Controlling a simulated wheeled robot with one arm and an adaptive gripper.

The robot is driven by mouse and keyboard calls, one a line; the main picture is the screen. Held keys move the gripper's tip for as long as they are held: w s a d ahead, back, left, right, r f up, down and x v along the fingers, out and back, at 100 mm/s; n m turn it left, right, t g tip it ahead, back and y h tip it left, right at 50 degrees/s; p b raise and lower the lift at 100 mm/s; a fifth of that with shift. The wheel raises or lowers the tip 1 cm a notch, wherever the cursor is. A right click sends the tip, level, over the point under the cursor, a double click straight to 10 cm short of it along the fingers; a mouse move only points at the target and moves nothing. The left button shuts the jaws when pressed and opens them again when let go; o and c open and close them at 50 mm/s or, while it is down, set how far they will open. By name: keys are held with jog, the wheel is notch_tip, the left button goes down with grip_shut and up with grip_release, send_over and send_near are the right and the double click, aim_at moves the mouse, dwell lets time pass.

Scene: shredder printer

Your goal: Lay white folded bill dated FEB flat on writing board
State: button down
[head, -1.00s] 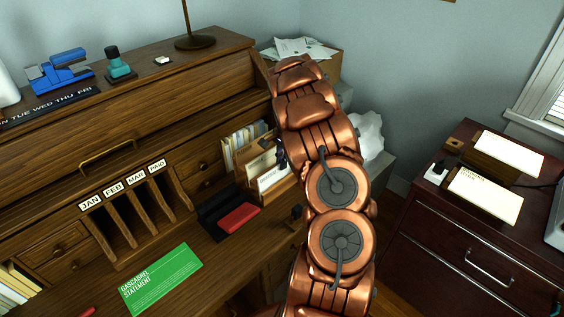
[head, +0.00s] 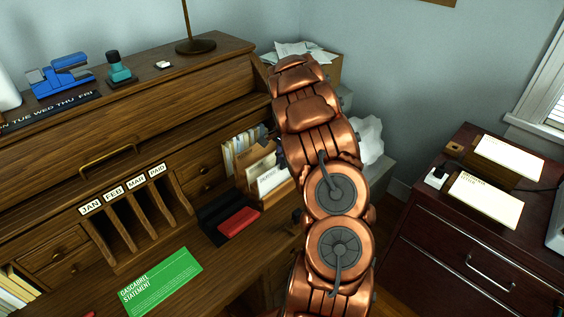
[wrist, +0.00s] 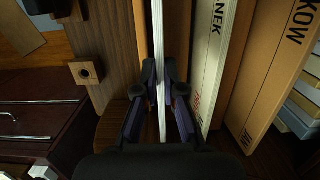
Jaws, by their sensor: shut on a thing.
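In the wrist view my gripper (wrist: 162,95) is shut on a thin white folded paper (wrist: 158,45), seen edge-on between the fingers. No date can be read on it. It stands beside a cream envelope and a tan envelope, and I cannot tell whether it is clear of their rack. In the head view my arm hides the gripper and this paper. The writing board (head: 220,263) is the brown wooden desk surface. A green statement (head: 160,282) lies flat on it.
A wooden letter rack (head: 243,180) with white papers stands beside my arm. A black and red pad (head: 236,222) lies left of it. Labelled slots (head: 133,215) line the desk back. A dark red cabinet (head: 440,225) stands right. Bare wood shows between statement and pad.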

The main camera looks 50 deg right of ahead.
jog(key=shift+w+r+p, duration=0.1)
jog(key=shift+r+p, duration=0.35)
jog(key=shift+r, duration=3)
